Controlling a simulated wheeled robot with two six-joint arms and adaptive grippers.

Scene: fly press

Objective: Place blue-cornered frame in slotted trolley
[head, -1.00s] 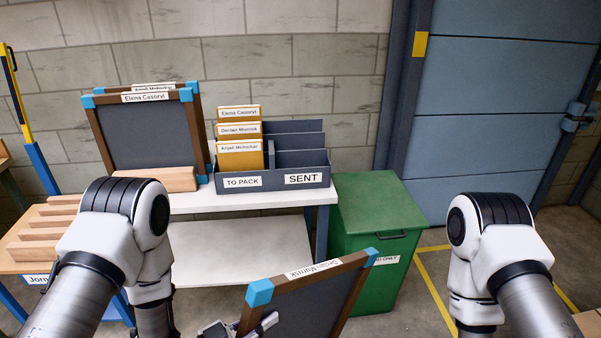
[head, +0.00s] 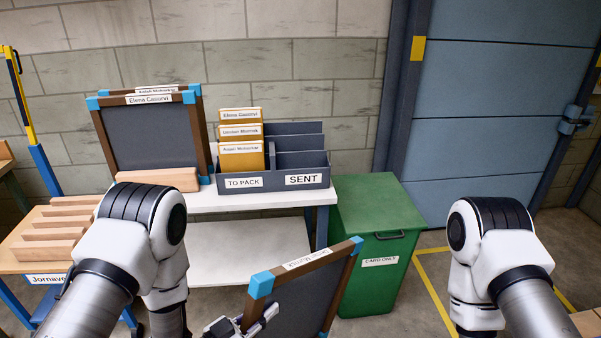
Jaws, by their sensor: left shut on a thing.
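A dark-panelled frame (head: 305,300) with a brown wooden border, blue corners and a white name label stands tilted at the bottom centre of the head view. Its lower part is cut off by the picture edge. My left gripper (head: 258,320) is shut on its left side bar. The slotted trolley (head: 38,262) is at the left, with a wooden top, several raised wooden bars and blue legs. Its label is partly hidden by my left arm. The slots that show are empty. My right arm comes in at the right, but its gripper is out of view.
A white table (head: 312,195) at the back holds two more blue-cornered frames (head: 150,135) in a wooden block and a grey file rack (head: 300,170) with orange folders. A green bin (head: 375,220) stands right of it. Yellow-lined floor is clear before the blue door.

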